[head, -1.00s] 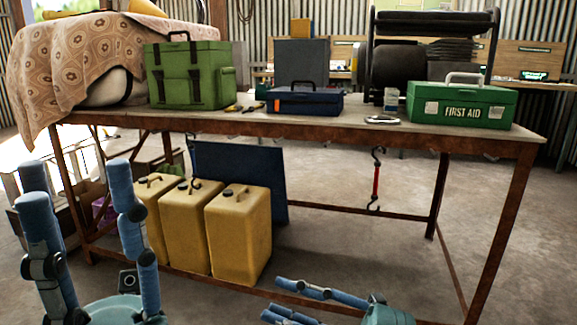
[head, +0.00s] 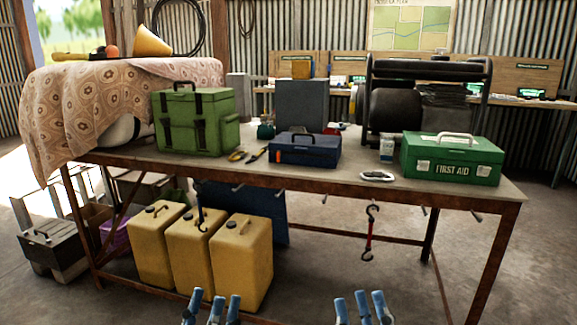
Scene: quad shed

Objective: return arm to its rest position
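My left gripper (head: 212,303) shows at the bottom edge of the head view, left of centre. Its blue fingers point up and stand apart with nothing between them. My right gripper (head: 359,302) shows at the bottom edge, right of centre. Its blue fingers are also apart and empty. Both grippers are low in the picture, in front of the workbench (head: 330,180). The palms and the arms behind them are below the picture.
The bench carries a green bag (head: 197,120), a blue toolbox (head: 304,150) and a green first aid box (head: 452,160). Yellow jerrycans (head: 240,262) stand beneath it. A red hooked strap (head: 369,235) hangs from its front. Floor at the lower right is clear.

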